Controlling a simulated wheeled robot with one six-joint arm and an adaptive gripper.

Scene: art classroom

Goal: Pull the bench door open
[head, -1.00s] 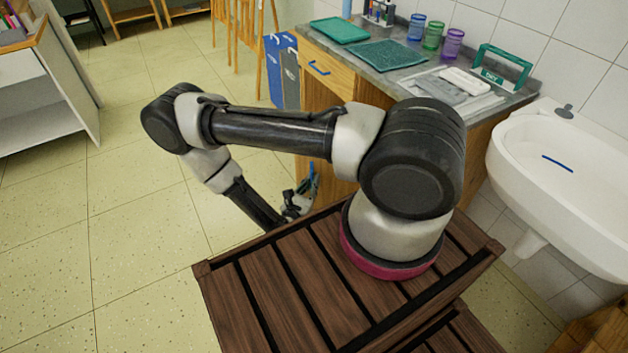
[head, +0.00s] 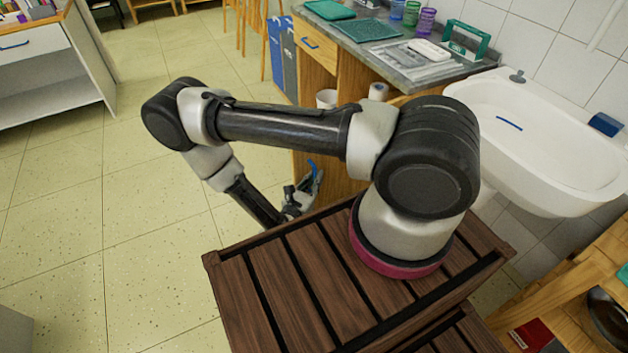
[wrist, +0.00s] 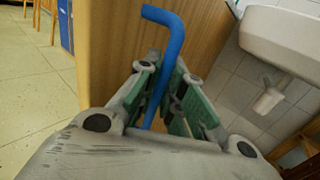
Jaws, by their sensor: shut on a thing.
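The bench (head: 402,62) has a grey top and wooden sides, at the top right of the head view. Its wooden door (head: 338,185) stands swung out, partly hidden behind my arm, and an opening shows under the top. The blue door handle (head: 312,168) also shows in the wrist view (wrist: 172,45), running down between the fingers. My gripper (head: 301,200) is shut on this handle; its green-sided fingers (wrist: 165,105) close around the bar in front of the wooden door panel (wrist: 120,50). The door's hinge is hidden.
A white sink (head: 535,130) hangs on the tiled wall right of the bench. White containers (head: 327,98) show inside the bench opening. A blue bin (head: 283,55) stands beyond the bench. The tiled floor (head: 150,240) on the left is clear.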

